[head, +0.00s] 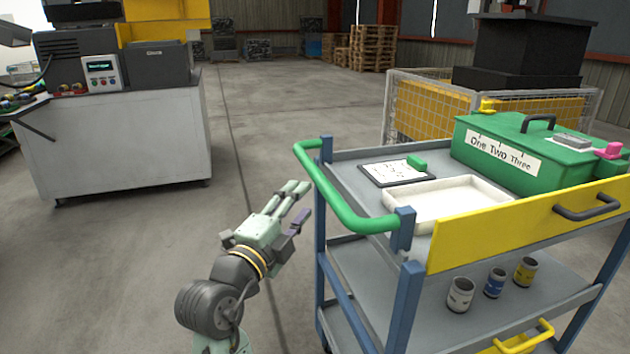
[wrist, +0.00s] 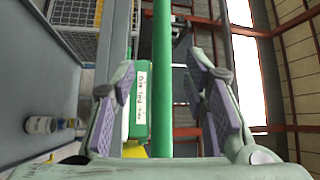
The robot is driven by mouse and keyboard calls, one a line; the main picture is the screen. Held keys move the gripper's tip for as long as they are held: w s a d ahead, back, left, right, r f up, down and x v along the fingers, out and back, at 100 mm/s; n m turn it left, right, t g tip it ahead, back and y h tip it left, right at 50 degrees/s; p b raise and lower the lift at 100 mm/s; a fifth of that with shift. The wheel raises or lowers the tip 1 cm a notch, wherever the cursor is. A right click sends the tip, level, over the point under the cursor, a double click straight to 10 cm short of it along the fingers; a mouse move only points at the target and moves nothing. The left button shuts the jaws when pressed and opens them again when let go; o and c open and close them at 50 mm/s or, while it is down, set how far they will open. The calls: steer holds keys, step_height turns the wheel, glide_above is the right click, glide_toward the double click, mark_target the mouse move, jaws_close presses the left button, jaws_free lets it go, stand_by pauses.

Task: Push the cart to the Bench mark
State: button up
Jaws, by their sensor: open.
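In the wrist view the green handle bar (wrist: 162,110) runs up the picture between the two open fingers. I cannot tell whether the fingertips reach past the bar; they are not closed on it. No mark labelled Bench is readable in either view.
The cart carries a green box (head: 490,180), a white tray (head: 410,208), a clipboard (head: 381,172) and several cans below. A grey machine cabinet (head: 125,150) stands at left. A wire-mesh crate (head: 397,105) stands behind the cart. The floor between cabinet and cart is clear.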

mark_target(320, 178)
steer(key=p+x, duration=0.2)
steer(key=x, duration=0.7)
steer(key=shift+w+d+r, duration=0.1)
steer(key=shift+w, duration=0.15)
jaws_close()
stand_by(0.5)
